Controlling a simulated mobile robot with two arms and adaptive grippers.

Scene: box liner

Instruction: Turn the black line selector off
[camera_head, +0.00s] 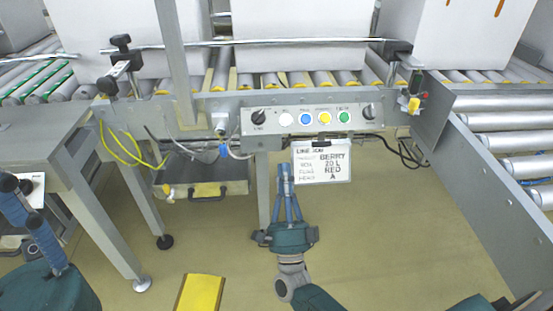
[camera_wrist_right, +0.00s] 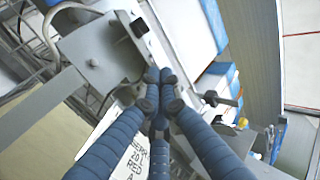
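A grey-white control panel (camera_head: 312,119) is fixed to the front of the conveyor. It has a black rotary selector (camera_head: 258,116) at its left end and another black knob (camera_head: 368,110) at its right end. The small print beside them is too blurred to read surely. My right gripper (camera_head: 286,170) is below the panel, in front of the whiteboard's left edge, apart from both knobs. Its blue fingers are drawn together and empty; they also meet in the right wrist view (camera_wrist_right: 160,85). My left gripper (camera_head: 22,200) is at the far left with its fingers spread and empty.
A small whiteboard (camera_head: 321,163) hangs below. A metal rail (camera_head: 270,43) and white boxes (camera_head: 300,20) are above.

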